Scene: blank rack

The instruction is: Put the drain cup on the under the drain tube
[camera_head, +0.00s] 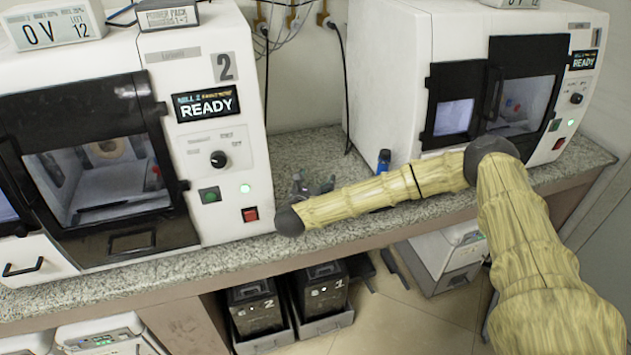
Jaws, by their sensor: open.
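My gripper (314,182) is dark grey and sits low over the granite counter between the two white machines. Its fingers show partly behind the end of my arm; it is open, and I see nothing between them. I cannot make out a drain cup or a drain tube for certain. A small blue object with a dark top (384,160) stands on the counter, right of my gripper and apart from it. My forearm hides its lower part, so I cannot tell whether it is the cup.
The left machine (225,140), marked 2, and the right machine (390,70) both read READY. Black numbered boxes (322,288) stand in trays below. A white unit (445,255) is on the floor.

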